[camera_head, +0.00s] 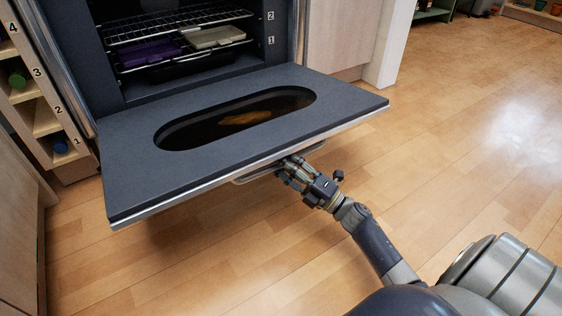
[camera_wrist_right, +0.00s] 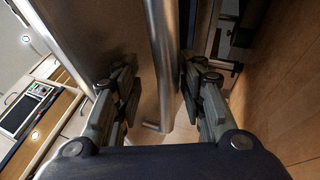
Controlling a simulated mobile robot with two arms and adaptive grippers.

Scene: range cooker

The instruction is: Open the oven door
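The oven door (camera_head: 230,165) is swung down and lies about level, its inner face and oval window (camera_head: 235,118) facing up. Its metal handle (camera_head: 255,175) runs under the front edge; in the right wrist view the handle bar (camera_wrist_right: 163,60) runs between my fingers. My right gripper (camera_head: 285,168) is at the handle, below the door's front edge. Its fingers (camera_wrist_right: 157,90) stand apart on either side of the bar, with visible gaps; any contact is hard to make out. My left gripper is not in view.
The oven cavity (camera_head: 185,75) is exposed, with wire racks (camera_head: 170,27), a purple tray (camera_head: 150,53) and a pale tray (camera_head: 215,38) inside. Numbered shelves (camera_head: 35,110) stand at left. The wooden floor (camera_head: 470,130) is clear at right.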

